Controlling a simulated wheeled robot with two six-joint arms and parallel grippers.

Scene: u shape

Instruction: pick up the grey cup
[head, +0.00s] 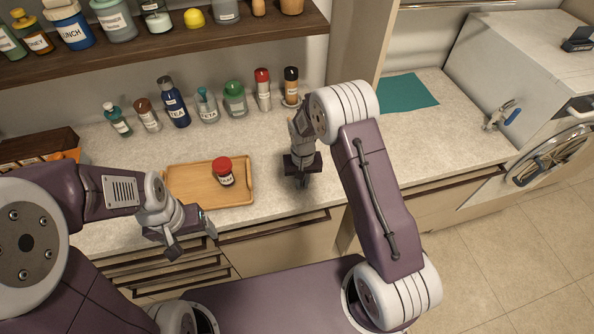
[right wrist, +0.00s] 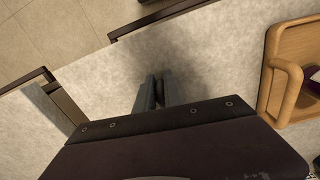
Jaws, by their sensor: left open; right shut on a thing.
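My right gripper (head: 303,180) points down over the counter, right of the wooden tray. It is shut on a small dark thing that its fingers mostly hide. The fingers also show in the right wrist view (right wrist: 160,92), close together with a dark sliver between them. I cannot make out the held thing's shape or say that it is the grey cup. No grey cup shows clearly elsewhere in either view. My left gripper (head: 192,241) is open and empty at the counter's front edge, below the tray.
The wooden tray (head: 244,191) bears a red-lidded jar (head: 223,172). Several bottles and shakers, including a green-lidded jar (head: 235,98), line the back of the counter (head: 440,146). A shelf (head: 150,42) hangs above. A teal mat (head: 404,93) lies at the right; counter between is clear.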

